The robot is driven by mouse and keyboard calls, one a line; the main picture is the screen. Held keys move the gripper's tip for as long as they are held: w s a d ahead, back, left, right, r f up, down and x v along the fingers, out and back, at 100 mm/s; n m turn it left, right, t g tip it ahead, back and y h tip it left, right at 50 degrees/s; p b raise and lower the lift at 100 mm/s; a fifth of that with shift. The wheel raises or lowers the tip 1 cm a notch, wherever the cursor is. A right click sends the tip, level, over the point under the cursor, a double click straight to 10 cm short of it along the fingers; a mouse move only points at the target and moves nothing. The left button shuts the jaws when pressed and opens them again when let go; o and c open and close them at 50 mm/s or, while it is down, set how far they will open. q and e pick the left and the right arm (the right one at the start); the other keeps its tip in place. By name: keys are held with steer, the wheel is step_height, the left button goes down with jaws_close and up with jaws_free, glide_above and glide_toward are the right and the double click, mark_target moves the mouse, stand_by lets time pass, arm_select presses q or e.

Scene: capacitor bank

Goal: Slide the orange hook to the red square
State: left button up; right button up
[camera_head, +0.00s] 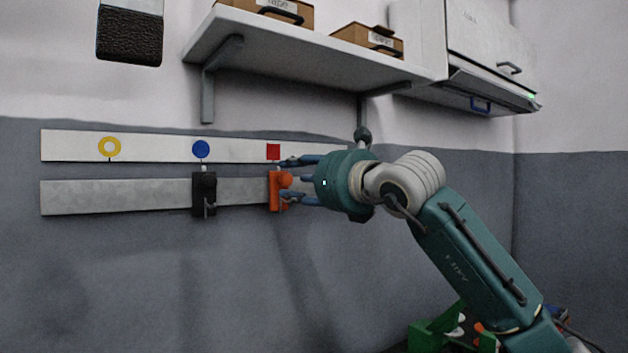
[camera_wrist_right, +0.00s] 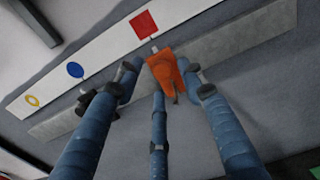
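The orange hook (camera_head: 274,190) sits on the grey lower rail (camera_head: 120,196), almost straight below the red square (camera_head: 273,151) on the white strip above. My right gripper (camera_head: 287,178) reaches in from the right, its blue fingers above and below the hook's right side. In the right wrist view, the orange hook (camera_wrist_right: 165,68) lies between the spread fingertips of my right gripper (camera_wrist_right: 164,76), below the red square (camera_wrist_right: 144,24). The fingers look open around it; contact is hard to tell. My left gripper is not in view.
A black hook (camera_head: 204,193) sits on the same rail under the blue circle (camera_head: 201,149). A yellow ring (camera_head: 109,147) marks the strip farther left. A shelf (camera_head: 300,52) with boxes and a white cabinet (camera_head: 490,45) are above. A green bin (camera_head: 437,332) is at lower right.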

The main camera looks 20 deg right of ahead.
steer(key=v, duration=0.9)
steer(key=shift+s, duration=0.15)
steer(key=shift+a+r, duration=0.1)
